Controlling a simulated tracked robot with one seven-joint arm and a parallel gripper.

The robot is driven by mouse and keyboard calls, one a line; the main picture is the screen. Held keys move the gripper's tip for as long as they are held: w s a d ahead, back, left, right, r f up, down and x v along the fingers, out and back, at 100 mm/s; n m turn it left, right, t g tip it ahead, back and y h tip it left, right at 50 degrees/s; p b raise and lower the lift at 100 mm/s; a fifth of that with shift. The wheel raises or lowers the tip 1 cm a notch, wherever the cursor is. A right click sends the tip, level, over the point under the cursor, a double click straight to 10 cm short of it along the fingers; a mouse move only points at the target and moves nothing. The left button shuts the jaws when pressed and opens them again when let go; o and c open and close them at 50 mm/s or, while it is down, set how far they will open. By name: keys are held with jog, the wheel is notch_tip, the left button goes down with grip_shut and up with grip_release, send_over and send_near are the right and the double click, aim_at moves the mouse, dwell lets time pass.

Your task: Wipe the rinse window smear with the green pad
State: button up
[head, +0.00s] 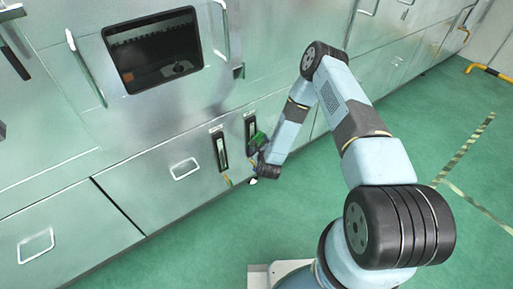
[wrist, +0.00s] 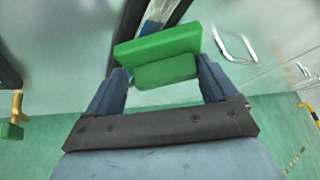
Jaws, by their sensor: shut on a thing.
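My gripper (wrist: 160,85) is shut on the green pad (wrist: 160,48), gripping its lower block between two dark fingers in the wrist view. In the head view the pad (head: 257,141) is small and close to the metal front, beside the right one of two narrow dark-framed upright windows (head: 251,127). The left narrow window (head: 220,150) is clear of the arm. I cannot tell which is the rinse window, or whether the pad touches the panel. No smear can be made out.
A large dark window (head: 152,50) sits higher on the metal wall. Bar handles (head: 85,68) and drawer pulls (head: 184,168) stick out from the front. A yellow fitting with a green end (wrist: 14,118) shows at the wrist view's left. The green floor (head: 225,235) is open.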

aim_at(259, 133)
jog(key=shift+w+d+r, duration=0.1)
jog(key=shift+w+r, duration=0.1)
jog(key=shift+r, duration=0.3)
jog(key=shift+w+r, duration=0.15)
jog(key=shift+r, duration=0.3)
jog(key=shift+s+r, duration=0.1)
jog(key=shift+r, duration=0.4)
jog(key=shift+s+a+r, duration=0.55)
jog(key=shift+s+a, duration=0.1)
jog(key=shift+a, duration=0.2)
jog(key=shift+s+a+r, duration=0.55)
jog(key=shift+s+a, duration=0.05)
jog(key=shift+a, duration=0.25)
jog(key=shift+w+d+r, duration=0.1)
jog(key=shift+w+d, duration=1.35)
jog(key=shift+d, duration=0.2)
jog(key=s+d, duration=0.3)
jog(key=s, duration=0.2)
jog(key=shift+s, duration=0.2)
